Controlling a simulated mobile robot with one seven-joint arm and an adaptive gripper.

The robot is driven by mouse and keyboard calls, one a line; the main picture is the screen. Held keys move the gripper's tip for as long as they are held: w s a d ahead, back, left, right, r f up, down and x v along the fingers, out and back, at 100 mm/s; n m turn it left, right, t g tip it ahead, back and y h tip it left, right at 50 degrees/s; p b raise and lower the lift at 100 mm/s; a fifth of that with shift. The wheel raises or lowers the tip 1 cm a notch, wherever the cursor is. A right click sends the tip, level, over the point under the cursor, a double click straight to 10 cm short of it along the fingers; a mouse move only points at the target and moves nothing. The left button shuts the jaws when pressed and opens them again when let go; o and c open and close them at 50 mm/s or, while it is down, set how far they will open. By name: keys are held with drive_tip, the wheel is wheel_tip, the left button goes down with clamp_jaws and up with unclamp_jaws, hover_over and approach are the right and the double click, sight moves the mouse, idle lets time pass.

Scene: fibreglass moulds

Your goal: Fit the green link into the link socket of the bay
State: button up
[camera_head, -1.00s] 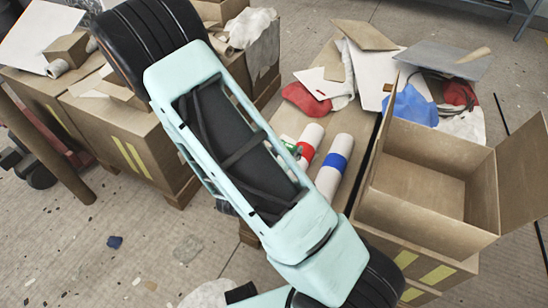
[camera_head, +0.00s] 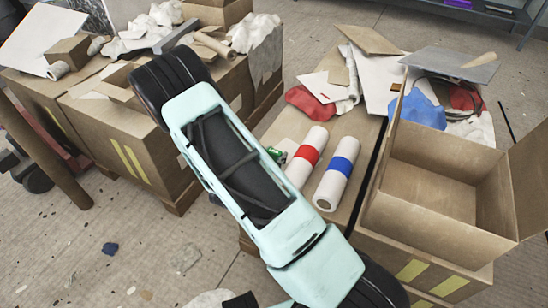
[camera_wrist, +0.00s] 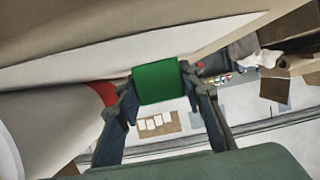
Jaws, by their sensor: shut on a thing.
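The green link (camera_wrist: 156,80) is a flat green block between the fingertips of my gripper (camera_wrist: 158,90) in the wrist view. The gripper is shut on it and holds it in front of a white roll with a red band (camera_wrist: 55,125). In the head view a small green part, likely the link (camera_head: 276,154), shows at the right edge of my arm, beside the red-banded roll (camera_head: 307,158). My arm hides most of the gripper there. I cannot make out the link socket or the bay for certain in either view.
A blue-banded roll (camera_head: 337,173) lies beside the red-banded one on a brown surface. An open cardboard box (camera_head: 430,190) stands to the right. Red and blue cloths and boards lie behind. Cluttered cardboard boxes (camera_head: 135,145) stand at left. A board with white patches (camera_wrist: 160,127) shows below the link.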

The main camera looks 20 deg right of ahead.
drive_tip(key=o, duration=1.1)
drive_tip(key=shift+c, duration=0.2)
